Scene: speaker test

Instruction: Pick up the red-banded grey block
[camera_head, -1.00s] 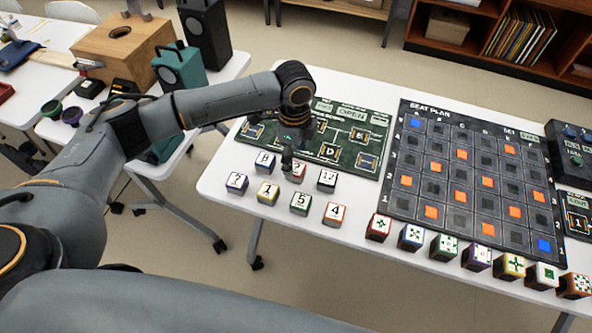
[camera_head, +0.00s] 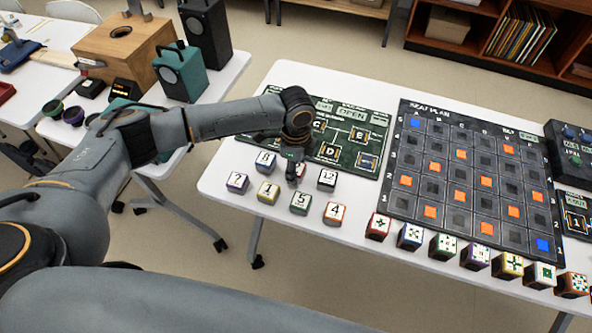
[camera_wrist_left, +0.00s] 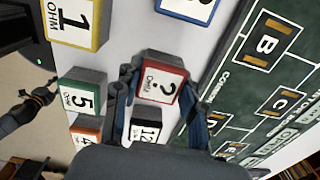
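In the left wrist view, the fingers of my left gripper (camera_wrist_left: 158,98) stand on either side of the block, spread apart. I see no clear grip on it, and the block appears to rest on the white table (camera_head: 232,205). My right gripper is not in view.
Close around are the black-banded "12" block (camera_head: 327,180), green "5" block (camera_head: 300,203), yellow "1" block (camera_head: 268,192) and blue "8" block (camera_head: 265,162). A green board (camera_head: 350,112) lies behind. A dark seat-plan board (camera_head: 400,200) is to the right.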

